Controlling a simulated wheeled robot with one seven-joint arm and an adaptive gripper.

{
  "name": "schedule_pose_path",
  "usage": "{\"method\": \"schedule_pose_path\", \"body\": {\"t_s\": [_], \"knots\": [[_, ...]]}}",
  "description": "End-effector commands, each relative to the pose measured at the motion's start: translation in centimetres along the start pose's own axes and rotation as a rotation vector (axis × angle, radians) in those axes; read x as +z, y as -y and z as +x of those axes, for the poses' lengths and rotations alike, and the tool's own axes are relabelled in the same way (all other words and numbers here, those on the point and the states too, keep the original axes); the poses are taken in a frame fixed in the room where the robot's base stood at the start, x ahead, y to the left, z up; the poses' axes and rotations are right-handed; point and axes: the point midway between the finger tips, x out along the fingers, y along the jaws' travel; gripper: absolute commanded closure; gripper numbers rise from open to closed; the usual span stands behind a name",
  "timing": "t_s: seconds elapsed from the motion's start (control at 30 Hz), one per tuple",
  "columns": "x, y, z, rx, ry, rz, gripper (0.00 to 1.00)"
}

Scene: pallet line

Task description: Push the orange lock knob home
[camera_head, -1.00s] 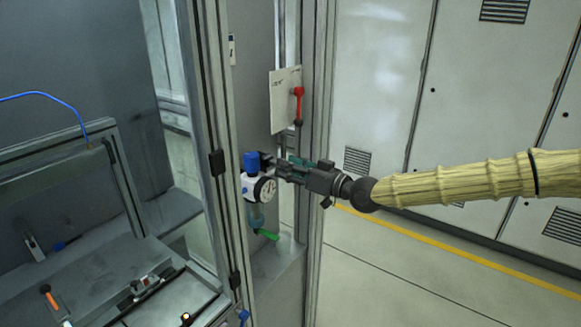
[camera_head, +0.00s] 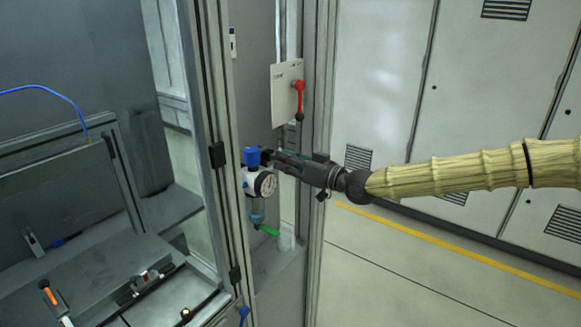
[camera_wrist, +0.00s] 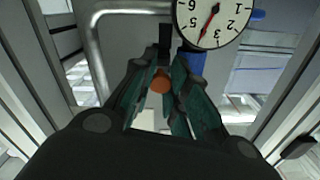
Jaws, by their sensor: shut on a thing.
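The orange lock knob (camera_wrist: 160,83) shows in the wrist view as a small round orange end between my fingers. My gripper (camera_wrist: 166,66) is closed around it, with the dark green finger pads on its two sides. In the head view my gripper (camera_head: 270,157) reaches in from the right, just behind and to the right of the blue cap (camera_head: 251,157) of the white air regulator. The knob is hidden there by the fingers and the regulator. I cannot tell how far in the knob sits.
A round gauge (camera_head: 265,184) is close to the fingers. A green lever (camera_head: 269,230) hangs below, and a red handle (camera_head: 299,98) on a white plate is above. A frame post (camera_head: 319,120) stands beside my arm. Floor on the right is clear.

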Motion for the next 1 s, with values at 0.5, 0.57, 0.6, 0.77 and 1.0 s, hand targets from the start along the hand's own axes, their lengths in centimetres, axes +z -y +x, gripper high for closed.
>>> {"method": "schedule_pose_path", "body": {"t_s": [0.5,0.57,0.6,0.77,1.0], "knots": [[-0.64,0.11,1.25,-0.001,-0.009,-0.004,0.70],[-0.60,0.09,1.22,-0.001,-0.008,-0.004,0.60],[-0.53,0.07,1.17,-0.001,-0.007,-0.004,0.60],[-0.37,-0.03,0.98,0.001,-0.005,-0.002,0.60],[-0.29,-0.10,0.32,0.002,-0.004,-0.002,0.60]]}}
